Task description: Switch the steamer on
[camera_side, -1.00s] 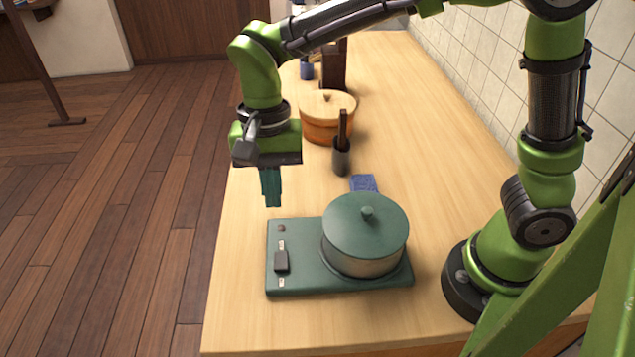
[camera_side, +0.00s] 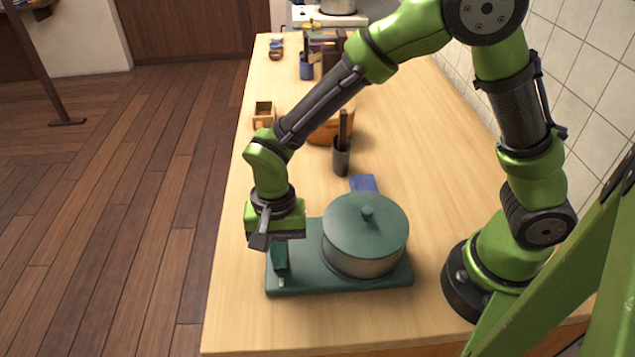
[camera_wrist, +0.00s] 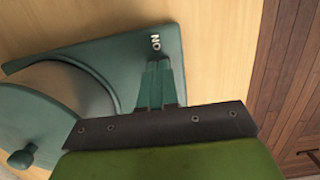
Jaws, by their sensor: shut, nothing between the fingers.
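The steamer is a dark green base (camera_side: 340,284) with a lidded green pot (camera_side: 366,225) on its right. In the wrist view, the base (camera_wrist: 100,50) and part of the pot lid (camera_wrist: 40,120) show. My gripper (camera_side: 280,268) is shut and empty, pointing down over the left strip of the base, where the switch is. The fingers (camera_wrist: 155,85) hide the switch in both views, so I cannot tell its position or whether they touch it. The ON label (camera_wrist: 154,43) shows just beyond the fingertips. The indicator lamp is hidden behind my gripper.
A dark utensil holder (camera_side: 341,160), a blue cloth (camera_side: 363,183) and an orange pot (camera_side: 332,130) stand behind the steamer. A small wooden box (camera_side: 263,115) is further back left. The counter (camera_side: 235,310) is clear left of and in front of the base.

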